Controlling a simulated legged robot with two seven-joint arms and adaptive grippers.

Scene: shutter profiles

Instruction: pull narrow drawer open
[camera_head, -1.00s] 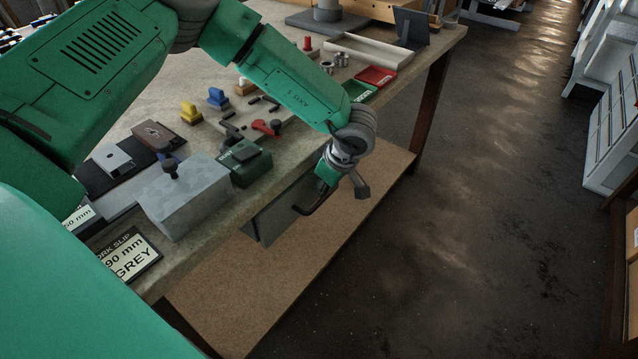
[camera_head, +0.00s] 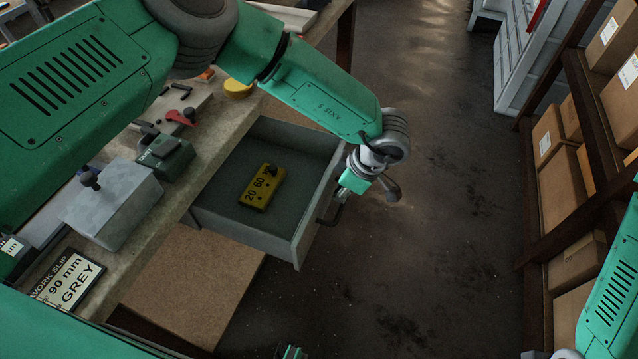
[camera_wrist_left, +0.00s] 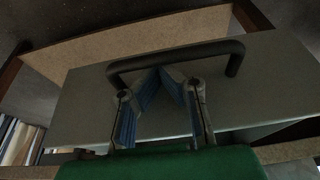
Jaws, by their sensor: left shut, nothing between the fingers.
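The narrow drawer (camera_head: 270,238) stands well out from the bench, with its grey inside showing. In the left wrist view its grey front (camera_wrist_left: 85,110) carries a dark bar handle (camera_wrist_left: 175,58). My left gripper (camera_head: 336,208) is at that handle, outside the drawer front. Its blue fingers (camera_wrist_left: 163,75) come together at the bar with nothing between them; whether they touch it I cannot tell. A yellow block (camera_head: 262,188) marked 20 and 60, with a dark knob, lies in the drawer. A small green and dark part at the bottom edge looks like my right gripper (camera_head: 290,352), mostly cut off.
On the bench (camera_head: 165,222) are a grey block with a knob (camera_head: 110,205), a dark green box (camera_head: 165,158), a red lever (camera_head: 182,117) and a work slip (camera_head: 68,283). Shelves with cardboard boxes (camera_head: 560,195) stand at right. The floor between is clear.

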